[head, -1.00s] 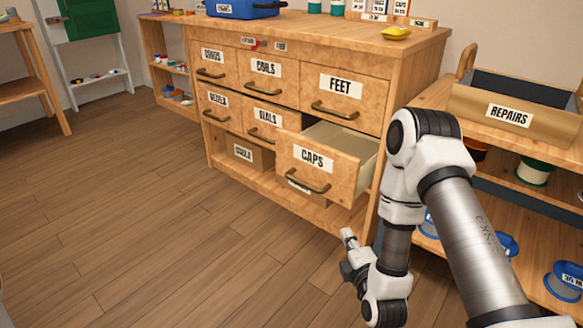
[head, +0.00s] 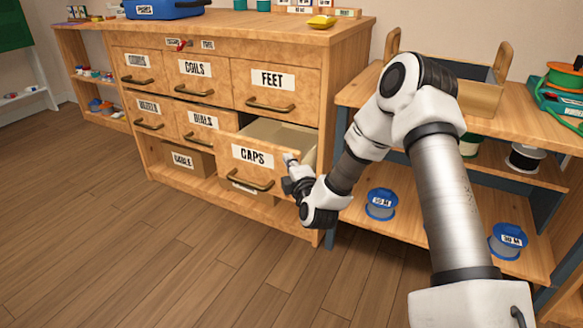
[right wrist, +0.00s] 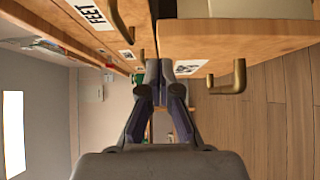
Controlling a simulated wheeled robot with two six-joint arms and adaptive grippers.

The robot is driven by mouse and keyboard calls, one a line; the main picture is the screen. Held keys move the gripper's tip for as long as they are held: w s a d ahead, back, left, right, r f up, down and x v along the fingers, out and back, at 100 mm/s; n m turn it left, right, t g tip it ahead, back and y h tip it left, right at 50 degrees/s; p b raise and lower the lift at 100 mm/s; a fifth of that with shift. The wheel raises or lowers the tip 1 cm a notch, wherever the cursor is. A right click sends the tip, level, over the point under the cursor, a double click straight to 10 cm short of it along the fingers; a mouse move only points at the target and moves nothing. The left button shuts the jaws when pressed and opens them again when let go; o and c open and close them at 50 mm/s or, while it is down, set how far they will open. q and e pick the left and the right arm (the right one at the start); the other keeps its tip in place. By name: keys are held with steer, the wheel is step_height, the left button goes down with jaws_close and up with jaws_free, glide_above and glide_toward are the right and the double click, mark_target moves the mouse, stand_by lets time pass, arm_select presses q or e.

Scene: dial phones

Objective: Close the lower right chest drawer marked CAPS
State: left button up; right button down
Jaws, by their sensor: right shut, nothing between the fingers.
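The CAPS drawer (head: 232,143) at the chest's lower right is pulled well out, and its inside shows. Its front carries a white CAPS label and a brass handle (head: 250,184). My right gripper (head: 291,160) is shut and empty at the right end of the drawer front in the head view. In the right wrist view the closed fingertips (right wrist: 152,66) appear close beside the edge of the drawer front (right wrist: 230,42); I cannot tell whether they touch it. The handle shows there too (right wrist: 238,77). My left gripper is not in view.
The FEET drawer (head: 290,82) above is shut. The DIALS drawer (head: 200,134) seems to stand out slightly. A shelf unit (head: 380,100) with spools stands close right of the chest, behind my right arm. The wooden floor in front is clear.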

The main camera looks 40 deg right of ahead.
steer(key=shift+w+d, duration=0.25)
steer(key=shift+d, duration=0.3)
steer(key=w+d+p, duration=0.5)
steer(key=d+p, duration=0.1)
steer(key=d, duration=0.6)
steer(key=shift+d+r+p, duration=0.3)
steer(key=shift+d+p, duration=0.05)
steer(key=shift+d, duration=0.05)
steer(key=shift+w, duration=0.15)
